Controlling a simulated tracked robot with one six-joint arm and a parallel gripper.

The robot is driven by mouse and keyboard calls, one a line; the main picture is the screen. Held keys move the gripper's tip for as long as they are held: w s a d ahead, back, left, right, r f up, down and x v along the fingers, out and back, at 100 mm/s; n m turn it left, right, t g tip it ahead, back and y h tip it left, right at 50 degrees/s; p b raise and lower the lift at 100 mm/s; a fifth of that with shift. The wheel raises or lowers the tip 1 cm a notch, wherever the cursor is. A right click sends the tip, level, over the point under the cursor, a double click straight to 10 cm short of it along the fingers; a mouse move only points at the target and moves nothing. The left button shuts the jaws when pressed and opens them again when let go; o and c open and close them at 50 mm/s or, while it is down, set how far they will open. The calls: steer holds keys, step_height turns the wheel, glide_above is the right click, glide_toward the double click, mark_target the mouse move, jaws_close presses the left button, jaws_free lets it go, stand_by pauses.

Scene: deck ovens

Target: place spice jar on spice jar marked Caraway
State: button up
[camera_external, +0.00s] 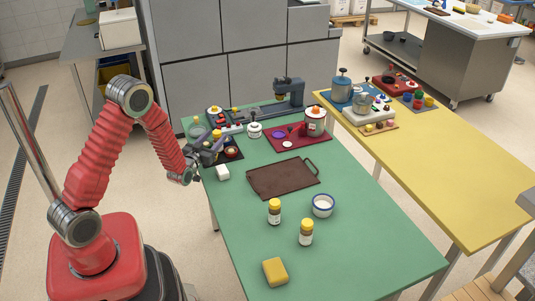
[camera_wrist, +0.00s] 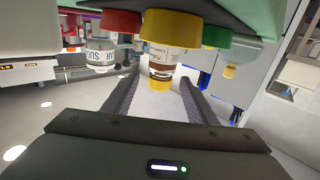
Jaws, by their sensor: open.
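Two yellow-lidded spice jars stand upright on the green table, one by the brown tray (camera_external: 274,212) and one nearer the camera (camera_external: 306,234). I cannot read their labels in the external view, so I cannot tell which is marked Caraway. My gripper (camera_external: 194,176) is at the table's left edge, away from them. In the wrist view my gripper (camera_wrist: 158,84) is open. A jar with a brown-and-white label (camera_wrist: 165,58) and yellow parts shows ahead, between or just beyond the fingers; contact cannot be told. Its label is too small to read surely.
The brown tray (camera_external: 282,181), a blue-rimmed white bowl (camera_external: 322,206) and a yellow block (camera_external: 275,272) lie on the green table (camera_external: 370,255). A jar lettered like "SUGAR" (camera_wrist: 102,58) shows left in the wrist view.

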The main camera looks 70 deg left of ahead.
steer(key=shift+c, duration=0.6)
steer(key=c, duration=1.2)
step_height(320, 180, up, 10)
stand_by(0.5)
